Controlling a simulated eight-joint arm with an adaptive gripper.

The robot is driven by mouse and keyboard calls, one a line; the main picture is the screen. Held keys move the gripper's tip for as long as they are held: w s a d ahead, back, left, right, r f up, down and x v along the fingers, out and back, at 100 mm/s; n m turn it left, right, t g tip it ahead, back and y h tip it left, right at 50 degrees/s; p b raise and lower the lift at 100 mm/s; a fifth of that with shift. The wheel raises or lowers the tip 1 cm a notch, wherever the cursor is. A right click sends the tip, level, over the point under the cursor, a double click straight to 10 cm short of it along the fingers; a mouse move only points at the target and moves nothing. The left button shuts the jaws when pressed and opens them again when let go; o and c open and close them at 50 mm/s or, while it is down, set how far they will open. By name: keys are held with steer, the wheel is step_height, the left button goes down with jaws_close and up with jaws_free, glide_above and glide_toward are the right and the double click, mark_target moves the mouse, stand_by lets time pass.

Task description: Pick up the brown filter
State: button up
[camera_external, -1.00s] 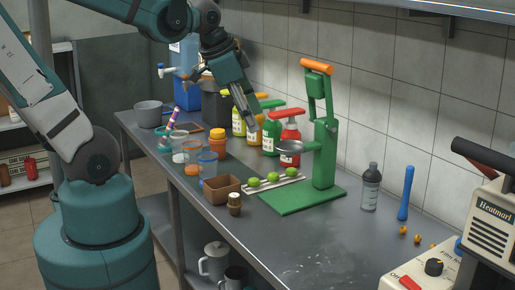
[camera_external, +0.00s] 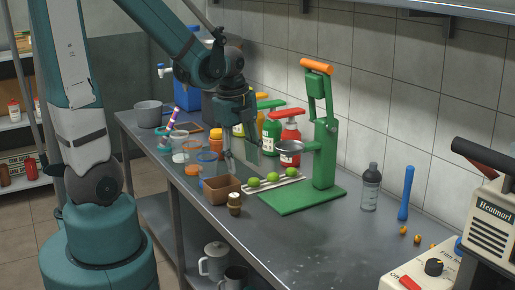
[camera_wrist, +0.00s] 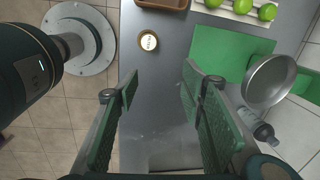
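A small brown round jar with a pale top (camera_external: 234,204) stands upright on the metal counter, beside a brown open box (camera_external: 221,190). Nothing else brown nearby is clearly a filter, and I cannot tell which of the two is meant. In the wrist view the jar (camera_wrist: 148,41) shows from above with dark lettering on its top, and the box (camera_wrist: 163,3) is cut off at the top edge. My gripper (camera_wrist: 160,85) is open and empty, pointing down. In the external view my gripper (camera_external: 241,152) hangs over the counter behind the box.
A white rack with several green limes (camera_external: 272,179) lies beside the box. A green press (camera_external: 324,150) with a metal bowl (camera_external: 289,147) stands right of it. Clear cups (camera_external: 207,163) and sauce bottles (camera_external: 271,133) stand close behind.

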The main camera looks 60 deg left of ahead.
mark_target(234, 195)
steer(key=a+f+m, duration=0.1)
steer(key=f, duration=0.1)
steer(key=a+f+m+g+b, duration=0.1)
steer(key=f+m, duration=0.1)
steer(key=f, duration=0.1)
steer(key=a+f+m+b, duration=0.1)
steer(key=f+m, duration=0.1)
steer(key=f, duration=0.1)
steer(key=shift+s+a+f+g, duration=0.2)
steer(key=shift+s+a+g, duration=0.1)
steer(key=shift+s, duration=0.1)
steer(key=shift+f, duration=0.1)
steer(key=shift+f+b, duration=0.45)
steer(key=shift+f, duration=0.75)
steer(key=shift+f+b, duration=0.85)
steer(key=shift+f, duration=1.75)
steer(key=shift+c, duration=0.4)
steer(key=c, duration=0.7)
